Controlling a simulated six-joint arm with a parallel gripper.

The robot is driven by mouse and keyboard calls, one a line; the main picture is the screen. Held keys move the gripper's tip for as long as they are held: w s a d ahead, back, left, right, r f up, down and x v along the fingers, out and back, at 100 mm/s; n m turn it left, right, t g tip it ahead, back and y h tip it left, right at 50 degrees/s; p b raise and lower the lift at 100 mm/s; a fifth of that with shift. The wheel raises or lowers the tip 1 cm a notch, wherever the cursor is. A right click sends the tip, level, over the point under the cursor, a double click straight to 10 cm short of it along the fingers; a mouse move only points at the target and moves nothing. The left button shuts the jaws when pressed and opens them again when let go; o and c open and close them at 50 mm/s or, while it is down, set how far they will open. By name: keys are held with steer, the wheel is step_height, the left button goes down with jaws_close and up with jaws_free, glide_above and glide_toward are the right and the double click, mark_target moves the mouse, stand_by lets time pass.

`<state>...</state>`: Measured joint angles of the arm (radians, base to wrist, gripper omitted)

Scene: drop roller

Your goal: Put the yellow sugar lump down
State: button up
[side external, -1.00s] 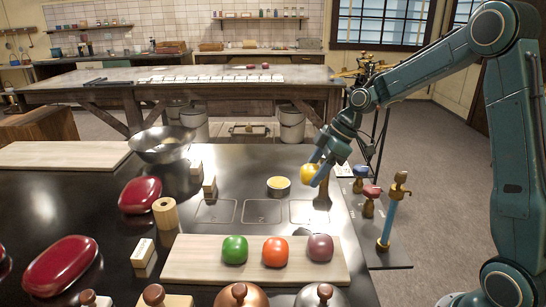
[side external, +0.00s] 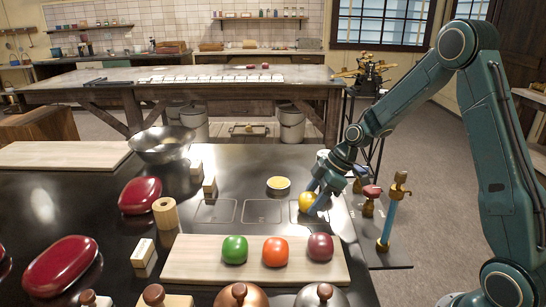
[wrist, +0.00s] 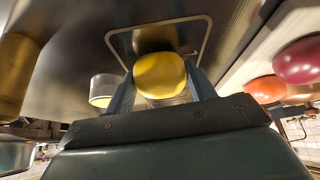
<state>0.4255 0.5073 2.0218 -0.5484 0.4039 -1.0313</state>
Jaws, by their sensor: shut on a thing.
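The yellow sugar lump (side external: 306,201) is between the fingers of my gripper (side external: 313,200), low over the right-hand outlined square (side external: 298,218) on the dark table. In the wrist view the lump (wrist: 160,75) sits between both fingertips, inside the square's outline (wrist: 122,42). My gripper is shut on it. I cannot tell whether the lump touches the table.
A wooden board (side external: 195,263) in front holds a green lump (side external: 234,249), an orange-red lump (side external: 275,252) and a purple lump (side external: 320,247). A small round tin (side external: 278,186) stands behind the squares. Two squares (side external: 216,211) to the left are empty. Brass-topped taps (side external: 392,210) stand at right.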

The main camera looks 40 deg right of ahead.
steer(key=shift+f, duration=0.3)
steer(key=o, duration=1)
steer(key=shift+o, duration=0.2)
steer(key=shift+r, duration=0.1)
steer(key=v, duration=1.2)
